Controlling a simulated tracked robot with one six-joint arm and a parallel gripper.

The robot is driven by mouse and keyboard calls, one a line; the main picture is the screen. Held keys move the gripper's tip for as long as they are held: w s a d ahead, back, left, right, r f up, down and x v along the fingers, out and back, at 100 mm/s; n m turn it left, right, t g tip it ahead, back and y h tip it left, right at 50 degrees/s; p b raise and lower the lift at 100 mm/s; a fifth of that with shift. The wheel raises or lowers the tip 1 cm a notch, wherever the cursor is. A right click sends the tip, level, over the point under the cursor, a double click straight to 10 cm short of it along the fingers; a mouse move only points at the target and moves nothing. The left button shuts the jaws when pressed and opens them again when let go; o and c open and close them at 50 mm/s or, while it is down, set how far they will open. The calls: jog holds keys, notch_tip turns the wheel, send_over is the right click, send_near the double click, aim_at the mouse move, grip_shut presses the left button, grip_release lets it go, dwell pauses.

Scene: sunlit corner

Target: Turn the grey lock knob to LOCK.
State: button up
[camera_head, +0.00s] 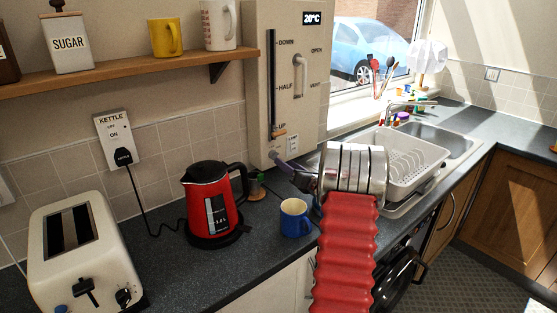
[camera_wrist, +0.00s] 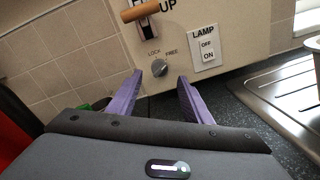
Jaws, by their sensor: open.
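The grey lock knob (camera_wrist: 159,68) is on the lower part of the cream wall panel, below the words LOCK on the left and FREE on the right. I cannot tell for sure which word its pointer faces. It also shows small in the head view (camera_head: 272,154), just left of my purple fingertips. My gripper (camera_wrist: 159,77) is open and empty in the wrist view, its two fingertips spread below and either side of the knob. They appear apart from it. In the head view my gripper (camera_head: 284,163) is close to the panel's lower edge.
A lever with a wooden handle (camera_wrist: 139,11) sits above the knob, and a LAMP switch (camera_wrist: 207,49) is to its right. A red kettle (camera_head: 212,203) and a blue mug (camera_head: 294,222) stand on the counter below. A dish rack (camera_head: 415,165) is to the right.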

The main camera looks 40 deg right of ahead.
aim_at(274, 156)
jog(key=w, duration=0.3)
jog(key=w+d, duration=0.1)
jog(key=w, duration=0.1)
jog(key=shift+w, duration=0.4)
jog(key=shift+c, duration=0.6)
jog(key=c, duration=0.9)
